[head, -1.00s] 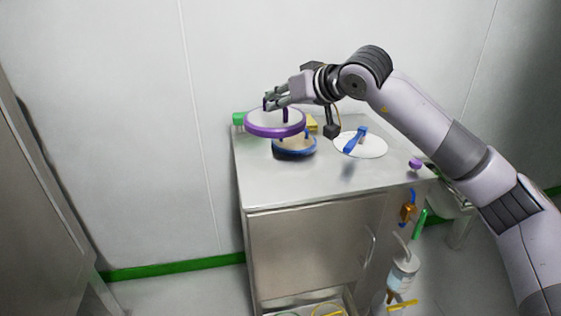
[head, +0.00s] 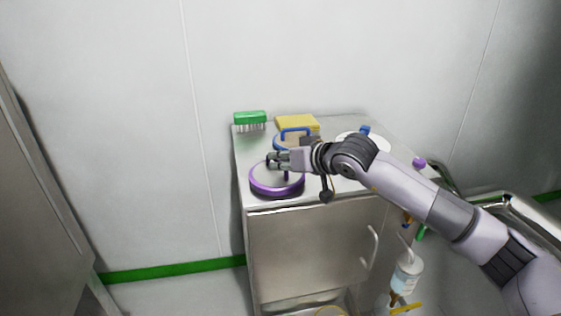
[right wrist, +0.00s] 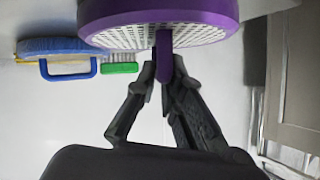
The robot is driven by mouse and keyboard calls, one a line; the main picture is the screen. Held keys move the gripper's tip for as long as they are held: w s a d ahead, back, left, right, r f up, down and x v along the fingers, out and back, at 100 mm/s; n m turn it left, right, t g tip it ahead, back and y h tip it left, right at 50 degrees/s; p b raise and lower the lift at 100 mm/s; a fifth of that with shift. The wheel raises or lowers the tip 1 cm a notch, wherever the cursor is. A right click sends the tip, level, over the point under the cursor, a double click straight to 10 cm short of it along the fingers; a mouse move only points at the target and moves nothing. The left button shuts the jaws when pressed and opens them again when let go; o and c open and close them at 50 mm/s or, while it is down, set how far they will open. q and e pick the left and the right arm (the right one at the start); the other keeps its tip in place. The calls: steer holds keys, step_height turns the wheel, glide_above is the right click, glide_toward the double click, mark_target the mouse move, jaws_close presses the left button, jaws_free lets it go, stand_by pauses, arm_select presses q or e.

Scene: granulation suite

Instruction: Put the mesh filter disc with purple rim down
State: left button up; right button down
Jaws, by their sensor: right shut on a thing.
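The mesh filter disc with purple rim (head: 277,191) is at the front left of the steel cabinet top (head: 330,193) in the head view. It looks level; I cannot tell whether its underside touches the top. My right gripper (head: 277,160) is shut on its upright purple handle. In the right wrist view the disc (right wrist: 158,20) shows its perforated face and purple rim, with the handle between the fingertips (right wrist: 163,70). My left gripper is not in view.
A white disc (head: 381,143) is partly hidden behind my arm. A small purple object (head: 419,162) lies at the right edge.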

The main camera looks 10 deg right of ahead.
steer(key=c, duration=1.7)
jaws_free()
steer(key=v, duration=1.2)
